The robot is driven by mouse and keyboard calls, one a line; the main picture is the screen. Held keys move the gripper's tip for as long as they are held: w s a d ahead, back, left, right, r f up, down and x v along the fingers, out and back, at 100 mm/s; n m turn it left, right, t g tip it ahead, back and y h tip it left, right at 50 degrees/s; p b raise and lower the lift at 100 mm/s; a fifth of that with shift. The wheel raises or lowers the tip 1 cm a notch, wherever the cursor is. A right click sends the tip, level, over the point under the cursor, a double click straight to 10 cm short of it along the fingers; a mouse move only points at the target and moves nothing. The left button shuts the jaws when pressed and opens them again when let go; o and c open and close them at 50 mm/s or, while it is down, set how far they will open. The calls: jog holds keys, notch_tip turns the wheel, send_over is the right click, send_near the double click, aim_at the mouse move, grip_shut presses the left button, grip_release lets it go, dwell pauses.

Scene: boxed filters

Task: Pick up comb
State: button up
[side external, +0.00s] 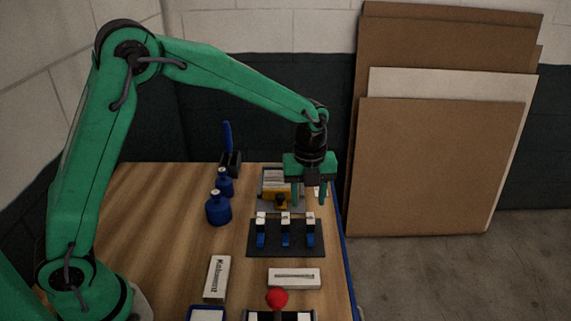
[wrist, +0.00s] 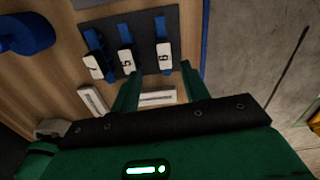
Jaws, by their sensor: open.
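My gripper (side external: 309,202) is open and empty, pointing down above the far right part of the wooden table. In the wrist view its fingers (wrist: 160,72) stand apart with nothing between them. A narrow blue upright piece (side external: 228,136) stands in a small black holder (side external: 231,163) at the back of the table, well left of my gripper. It may be the comb, but no teeth can be made out. I cannot make out the holder in the wrist view.
Blue bottles (side external: 218,209) stand in front of the holder. A dark mat (side external: 286,249) bears three blue pieces with numbered white tags. A grey tray with a yellow item (side external: 275,194) lies by my gripper. White boxes (side external: 217,277) and a red ball (side external: 277,299) are nearer the front.

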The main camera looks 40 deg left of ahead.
aim_at(310, 218)
jog(key=shift+w+d+f+m, duration=0.3)
jog(key=shift+f+m, duration=0.2)
jog(key=shift+f, duration=4)
grip_shut()
